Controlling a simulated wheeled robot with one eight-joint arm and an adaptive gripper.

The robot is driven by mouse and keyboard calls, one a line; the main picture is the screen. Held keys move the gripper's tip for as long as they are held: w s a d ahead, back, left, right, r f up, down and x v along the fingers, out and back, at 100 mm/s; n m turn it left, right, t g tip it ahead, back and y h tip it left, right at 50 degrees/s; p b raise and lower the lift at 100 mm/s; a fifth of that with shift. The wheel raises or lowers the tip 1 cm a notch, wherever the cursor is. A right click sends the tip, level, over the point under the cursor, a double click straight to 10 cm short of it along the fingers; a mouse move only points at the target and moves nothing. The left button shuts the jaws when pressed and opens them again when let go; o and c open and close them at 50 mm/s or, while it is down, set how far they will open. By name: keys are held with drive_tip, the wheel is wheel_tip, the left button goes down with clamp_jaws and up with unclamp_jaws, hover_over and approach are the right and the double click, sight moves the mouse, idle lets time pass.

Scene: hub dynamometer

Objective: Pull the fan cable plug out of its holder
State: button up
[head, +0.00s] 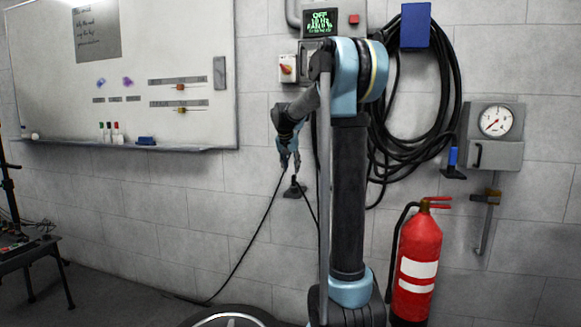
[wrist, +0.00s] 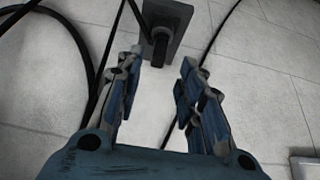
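The holder is a small dark grey plate on the wall (wrist: 178,14), seen at the top of the wrist view and low beside my arm in the head view (head: 295,192). A black plug (wrist: 160,44) sits at the holder and points toward my gripper. My gripper (wrist: 161,60) is open, with one finger on each side of the line to the plug. The plug's end lies around the level of the fingertips; no finger clearly touches it. In the head view my gripper (head: 290,160) is just above the holder and partly hides the plug.
A black cable (head: 249,247) runs from near the holder down to the floor. A thick black cable coil (head: 440,110) hangs on a blue hook (head: 415,25) to the right. A red fire extinguisher (head: 418,255) and a gauge box (head: 496,135) are further right; a whiteboard (head: 190,50) is left.

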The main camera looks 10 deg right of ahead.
sight(293, 175)
drive_tip(key=shift+x, duration=3.95)
clamp_jaws()
drive_tip(key=shift+r, duration=0.65)
drive_tip(key=shift+r, duration=2.05)
